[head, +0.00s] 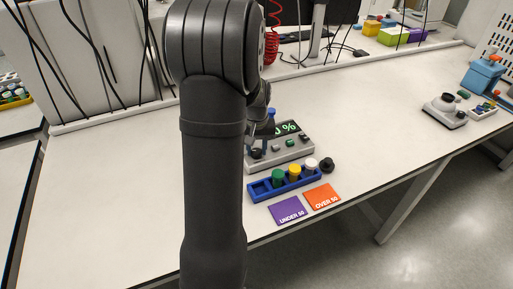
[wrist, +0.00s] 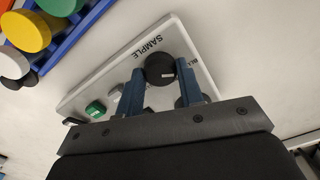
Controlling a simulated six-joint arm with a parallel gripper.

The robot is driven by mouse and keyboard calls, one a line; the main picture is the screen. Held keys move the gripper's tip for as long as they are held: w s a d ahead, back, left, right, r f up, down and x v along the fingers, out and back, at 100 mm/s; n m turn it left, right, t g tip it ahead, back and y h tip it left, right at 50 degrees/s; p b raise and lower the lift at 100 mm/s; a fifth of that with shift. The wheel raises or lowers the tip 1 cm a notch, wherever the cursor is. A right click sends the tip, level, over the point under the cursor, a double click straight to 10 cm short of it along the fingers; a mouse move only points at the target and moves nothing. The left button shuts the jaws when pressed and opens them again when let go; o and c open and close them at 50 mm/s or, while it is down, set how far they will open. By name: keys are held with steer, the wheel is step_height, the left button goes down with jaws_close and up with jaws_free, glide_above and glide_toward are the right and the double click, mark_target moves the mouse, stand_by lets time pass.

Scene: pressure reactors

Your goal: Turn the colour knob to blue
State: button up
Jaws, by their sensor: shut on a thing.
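A light grey instrument (head: 291,152) with a lit display reading a percentage stands on the bench in the head view. In the wrist view its panel (wrist: 85,100) shows the word SAMPLE and a second label, partly hidden, that starts with BL. A round black knob (wrist: 160,68) with a small white mark sits between these labels. My gripper (wrist: 160,77) has its two blue fingers on either side of this knob and is shut on it. Which colour the knob points to cannot be told. In the head view my arm hides much of the gripper.
A blue rack (head: 262,194) with green, yellow and white-capped vials stands in front of the instrument, with a black round piece (head: 327,165) beside it. Purple (head: 289,211) and orange (head: 322,197) cards lie near the bench edge.

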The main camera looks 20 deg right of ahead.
mark_target(257, 150)
steer(key=o, duration=1)
steer(key=shift+r, duration=0.1)
step_height(257, 150, up, 17)
steer(key=shift+r, duration=0.15)
steer(key=shift+f, duration=0.2)
step_height(257, 150, down, 17)
steer(key=shift+f, duration=0.1)
stand_by(0.4)
